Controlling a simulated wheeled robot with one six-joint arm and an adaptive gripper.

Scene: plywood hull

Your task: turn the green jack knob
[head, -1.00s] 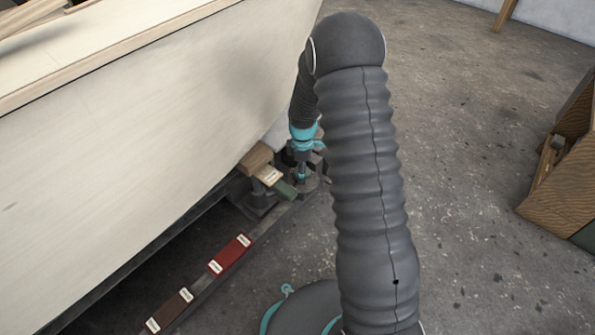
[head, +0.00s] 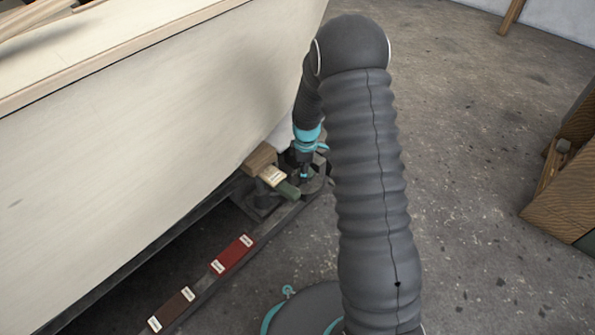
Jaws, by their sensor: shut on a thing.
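My gripper (head: 308,174) is low beside the hull's lower edge, at the far end of the dark floor rail. It is shut on the jack knob there, at the green-marked jack. The knob itself is hidden by the jaws and too small to make out. A green piece (head: 289,191) with a pale label lies just left of the jaws. The jack's dark base (head: 256,202) shows under a wooden block (head: 259,160). My arm covers the area to the right.
The pale plywood hull (head: 130,150) fills the left side. A red block (head: 232,254) and a brown block (head: 171,309), both with white labels, lie along the rail. A wooden crate (head: 555,200) stands at the right. Concrete floor (head: 460,200) between is clear.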

